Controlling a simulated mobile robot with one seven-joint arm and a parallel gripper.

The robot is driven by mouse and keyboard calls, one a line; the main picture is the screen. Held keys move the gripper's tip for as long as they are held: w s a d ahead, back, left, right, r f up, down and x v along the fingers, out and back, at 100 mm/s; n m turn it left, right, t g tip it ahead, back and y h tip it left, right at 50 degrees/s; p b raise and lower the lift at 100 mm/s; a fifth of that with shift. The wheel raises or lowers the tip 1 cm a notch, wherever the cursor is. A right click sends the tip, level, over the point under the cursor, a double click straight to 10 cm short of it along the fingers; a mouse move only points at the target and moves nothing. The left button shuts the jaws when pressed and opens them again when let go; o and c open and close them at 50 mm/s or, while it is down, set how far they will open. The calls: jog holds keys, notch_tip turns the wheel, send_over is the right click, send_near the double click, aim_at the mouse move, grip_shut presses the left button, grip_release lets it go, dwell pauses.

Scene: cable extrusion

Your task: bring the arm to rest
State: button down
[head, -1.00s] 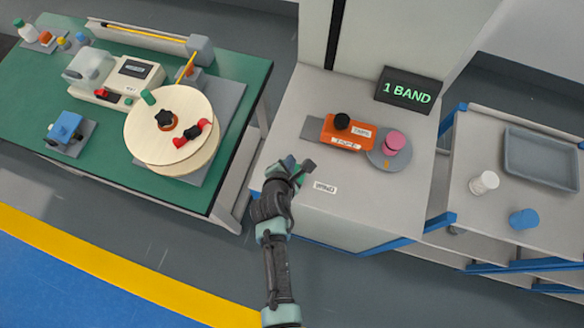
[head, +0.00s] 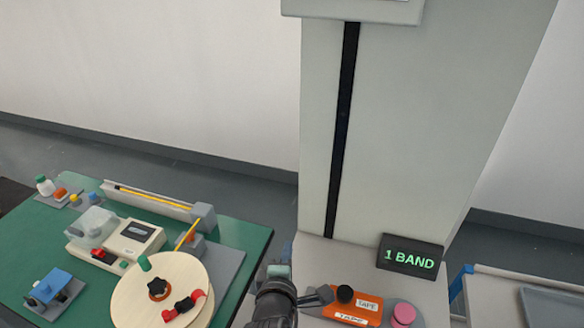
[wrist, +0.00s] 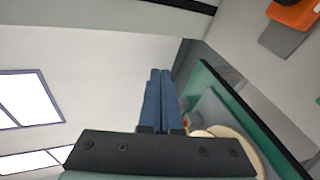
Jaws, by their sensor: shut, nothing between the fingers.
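My gripper (wrist: 160,100) shows in the wrist view with its two blue fingers pressed together and nothing between them. In the head view my dark wrist (head: 274,300) is at the bottom centre, in front of the grey machine's bench and just left of the orange tape block (head: 352,308). The fingertips are hard to make out there. The rest of my arm is below the frame.
A green table (head: 240,240) at left holds a wooden reel (head: 140,295), a scale (head: 125,240) and a blue clamp (head: 50,285). A tall grey column (head: 420,120) stands behind the bench with a "1 BAND" display (head: 411,257). A grey trolley (head: 490,300) stands at right.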

notch_tip(320, 180, up, 32)
jog(key=s+m+t+b, duration=0.2)
jog(key=m+t+b, duration=0.1)
jog(key=m+t, duration=0.6)
jog(key=s+d+r+m+t+y+b, duration=0.1)
jog(key=s+r+m+t, duration=0.3)
jog(key=s+r, duration=1.2)
notch_tip(320, 180, up, 3)
jog(key=m+b, duration=0.1)
jog(key=m, duration=0.3)
jog(key=shift+f+m+t, duration=0.15)
jog(key=shift+m+t, duration=0.15)
jog(key=shift+t, duration=0.1)
jog(key=shift+w, duration=0.1)
